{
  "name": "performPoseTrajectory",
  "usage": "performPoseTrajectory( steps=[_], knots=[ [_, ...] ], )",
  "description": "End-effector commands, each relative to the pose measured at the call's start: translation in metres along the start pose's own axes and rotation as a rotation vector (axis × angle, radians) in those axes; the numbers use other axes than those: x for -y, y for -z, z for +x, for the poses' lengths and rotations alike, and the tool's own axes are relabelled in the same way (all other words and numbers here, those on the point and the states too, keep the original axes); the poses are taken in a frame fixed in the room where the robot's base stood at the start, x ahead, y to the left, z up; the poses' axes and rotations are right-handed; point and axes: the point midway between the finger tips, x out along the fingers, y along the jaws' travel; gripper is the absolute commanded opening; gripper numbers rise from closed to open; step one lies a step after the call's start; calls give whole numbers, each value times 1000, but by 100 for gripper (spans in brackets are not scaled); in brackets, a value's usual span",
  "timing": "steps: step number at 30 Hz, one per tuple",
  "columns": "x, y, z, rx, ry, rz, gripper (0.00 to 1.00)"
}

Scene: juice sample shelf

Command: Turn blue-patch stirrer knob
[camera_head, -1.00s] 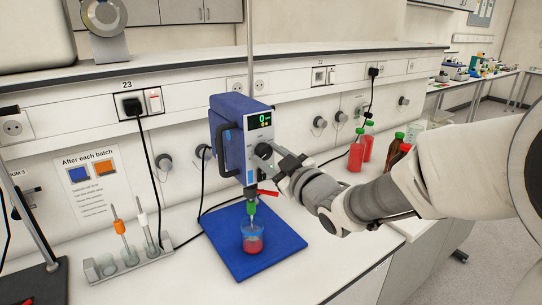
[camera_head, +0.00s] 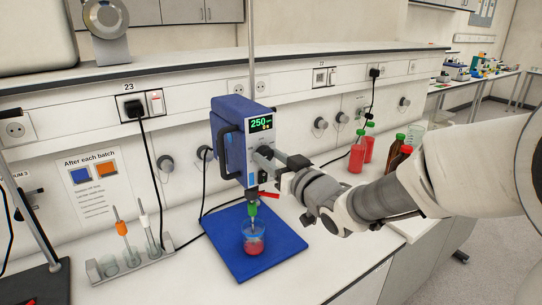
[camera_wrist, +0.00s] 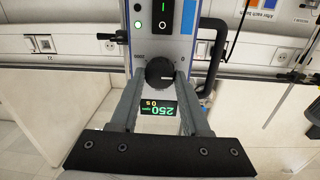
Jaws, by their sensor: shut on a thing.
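The blue overhead stirrer (camera_head: 228,135) hangs on a vertical rod above a blue mat (camera_head: 285,243). Its front display (camera_head: 261,124) reads 250 in green, with a smaller yellow line below. The dark round knob (camera_wrist: 160,73) sits between the fingertips of my gripper (camera_wrist: 161,80) in the wrist view, and the fingers are shut on it. In the head view my gripper (camera_head: 273,157) reaches the knob from the right and partly hides it. Below the stirrer, a green chuck (camera_head: 253,209) holds a shaft down into a beaker (camera_head: 253,238) of red liquid.
A rack (camera_head: 130,264) with orange and white stirring rods stands left of the mat. A black cable (camera_head: 146,165) runs from the wall socket to the bench.

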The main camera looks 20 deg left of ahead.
Motion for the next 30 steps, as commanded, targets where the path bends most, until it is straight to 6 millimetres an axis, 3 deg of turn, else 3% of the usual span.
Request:
performPoseTrajectory(
  steps=[15,30],
  knots=[
    [-1,1,0,18,6,407,0],
    [-2,0,0,21,9,527,0]
  ],
)
